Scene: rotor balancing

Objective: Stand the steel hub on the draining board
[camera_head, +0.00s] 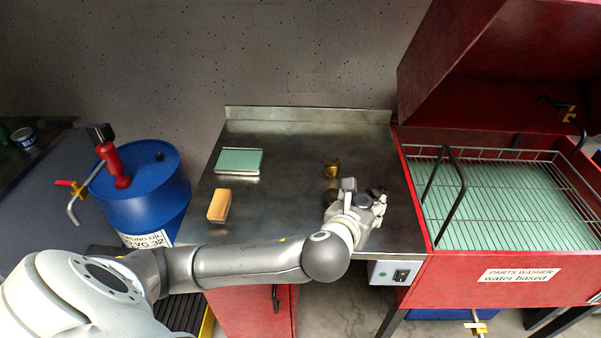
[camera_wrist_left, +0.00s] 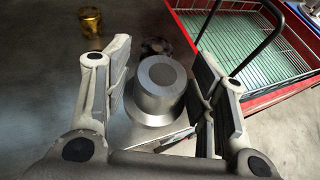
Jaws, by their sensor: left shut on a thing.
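The steel hub (camera_wrist_left: 160,84) is a grey, stepped cylinder with a wide flange and a dark round recess on top. In the left wrist view it stands upright between the fingers of my left gripper (camera_head: 366,199), which is shut on it. In the head view the gripper hides most or all of the hub. The draining board (camera_head: 287,199) is the bare steel top left of the red washer. My left gripper is low over its front right part. I cannot tell whether the hub touches the board. My right gripper is not in view.
A brass cylinder (camera_head: 332,168) stands behind my gripper, and a dark part (camera_wrist_left: 156,46) lies behind the hub. A green-topped pad (camera_head: 239,161) and a wooden block (camera_head: 218,205) lie at left. The open red washer (camera_head: 418,256) borders the board at right. The board's middle is clear.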

